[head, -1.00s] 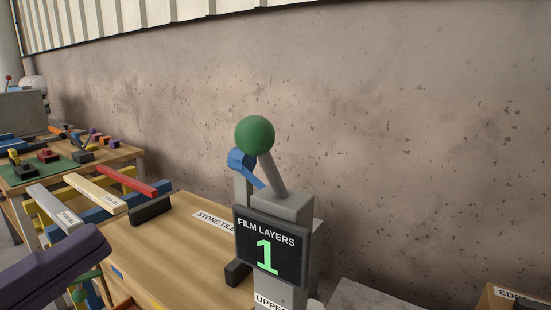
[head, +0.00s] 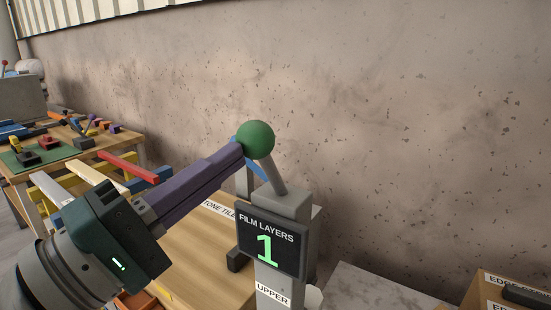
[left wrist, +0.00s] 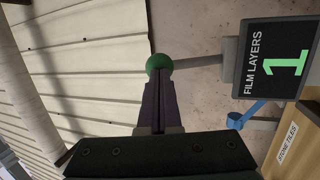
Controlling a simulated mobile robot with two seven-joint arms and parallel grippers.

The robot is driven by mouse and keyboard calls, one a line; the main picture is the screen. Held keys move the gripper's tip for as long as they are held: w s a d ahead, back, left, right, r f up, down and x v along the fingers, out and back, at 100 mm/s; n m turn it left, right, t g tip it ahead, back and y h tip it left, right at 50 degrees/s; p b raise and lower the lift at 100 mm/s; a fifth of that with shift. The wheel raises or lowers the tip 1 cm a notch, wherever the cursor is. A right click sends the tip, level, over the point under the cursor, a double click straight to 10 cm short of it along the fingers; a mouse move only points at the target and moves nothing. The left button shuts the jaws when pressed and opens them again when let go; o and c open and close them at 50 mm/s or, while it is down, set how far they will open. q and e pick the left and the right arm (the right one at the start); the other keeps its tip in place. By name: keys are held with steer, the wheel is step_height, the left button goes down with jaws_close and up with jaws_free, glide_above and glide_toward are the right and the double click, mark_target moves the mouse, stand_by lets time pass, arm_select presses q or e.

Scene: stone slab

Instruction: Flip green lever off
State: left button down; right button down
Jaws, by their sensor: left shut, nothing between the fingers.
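The green lever (head: 256,140) has a round green ball on a grey rod, which rises from a grey post and leans to the left in the head view. My left gripper (head: 238,150) is shut and empty, its purple fingers reaching from the lower left to the ball's left side. The fingertips overlap the ball's edge; whether they touch it I cannot tell. In the left wrist view the ball (left wrist: 158,63) sits just past the fingertips (left wrist: 160,75). A black display (head: 270,241) on the post reads "FILM LAYERS 1". My right gripper is not seen.
A blue part (left wrist: 245,116) stands behind the post. A wooden table marked "STONE TILES" (head: 195,245) is below my left arm. Another table (head: 75,155) with tools stands at far left. A wooden box (head: 495,290) is at lower right. The wall behind is bare.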

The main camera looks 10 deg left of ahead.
arm_select(q)
steer(key=w+r+g+y+p, duration=0.1)
steer(key=w+r+g+p, duration=0.1)
steer(key=p, duration=0.4)
steer(key=w+d+r+n+g+y+p, duration=0.1)
steer(key=w+g+p, duration=0.1)
steer(key=p, duration=0.4)
steer(key=w+d+r+g+y+p, duration=0.1)
steer(key=w+r+g+y+p, duration=0.1)
steer(key=p, duration=0.5)
steer(key=shift+w+d+r+g, duration=0.25)
steer(key=shift+w+r+g, duration=0.1)
steer(key=shift+w+g, duration=0.1)
steer(key=shift+w+d+f+n+g+p, duration=0.1)
steer(key=shift+w+d+n+g+p, duration=0.2)
steer(key=shift+w+g+p, duration=0.25)
steer(key=shift+w+f, duration=0.2)
steer(key=shift+w, duration=0.45)
steer(key=shift+y, duration=0.3)
